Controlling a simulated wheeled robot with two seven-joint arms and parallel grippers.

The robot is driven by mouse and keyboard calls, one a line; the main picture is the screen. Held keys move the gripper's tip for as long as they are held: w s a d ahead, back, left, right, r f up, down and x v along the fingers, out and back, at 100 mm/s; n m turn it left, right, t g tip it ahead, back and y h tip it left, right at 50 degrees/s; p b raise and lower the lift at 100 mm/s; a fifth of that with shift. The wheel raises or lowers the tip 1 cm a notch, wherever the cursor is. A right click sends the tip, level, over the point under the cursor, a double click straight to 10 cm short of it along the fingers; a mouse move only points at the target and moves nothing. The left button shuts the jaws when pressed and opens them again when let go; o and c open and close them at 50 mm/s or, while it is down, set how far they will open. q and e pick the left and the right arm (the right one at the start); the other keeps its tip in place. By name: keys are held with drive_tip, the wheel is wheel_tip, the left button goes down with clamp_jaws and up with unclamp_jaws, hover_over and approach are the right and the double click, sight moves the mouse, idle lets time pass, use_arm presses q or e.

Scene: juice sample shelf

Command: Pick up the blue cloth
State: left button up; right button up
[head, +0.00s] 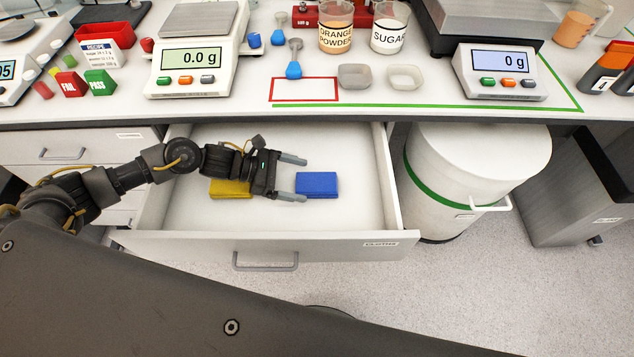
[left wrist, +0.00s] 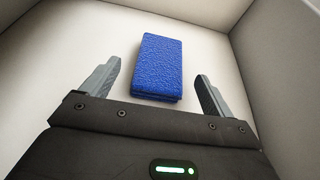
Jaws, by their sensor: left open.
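The blue cloth (head: 317,185) is a folded, textured block lying flat in the open drawer. It also shows in the left wrist view (left wrist: 158,68), ahead of and between the fingers. My left gripper (head: 299,178) is open and empty over the drawer, just left of the blue cloth, its fingers pointing right towards it. In the left wrist view the two fingers (left wrist: 157,92) are spread wider than the cloth and do not touch it. My right gripper is not in view.
A yellow cloth (head: 230,189) lies in the drawer (head: 340,222), partly hidden under my left arm. The drawer walls surround the cloths. The counter above holds scales, cups, scoops and a red-outlined area (head: 304,101). A white bin (head: 475,165) stands right of the drawer.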

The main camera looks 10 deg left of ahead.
sight(311, 181)
use_arm(q)
drive_tip(key=shift+w+d, duration=0.1)
drive_tip(key=shift+d, duration=0.35)
drive_tip(key=p+x, duration=0.1)
drive_tip(key=x, duration=0.2)
drive_tip(key=shift+d+f+p, duration=0.1)
drive_tip(key=shift+d+p, duration=0.2)
drive_tip(key=shift+p, duration=0.1)
drive_tip(key=shift+w+d+f, duration=0.1)
drive_tip(key=shift+d+f, duration=0.15)
drive_tip(key=c, duration=1.1)
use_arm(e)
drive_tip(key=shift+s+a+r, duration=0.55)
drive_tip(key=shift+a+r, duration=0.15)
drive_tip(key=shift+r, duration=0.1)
use_arm(q)
drive_tip(key=shift+o, duration=0.2)
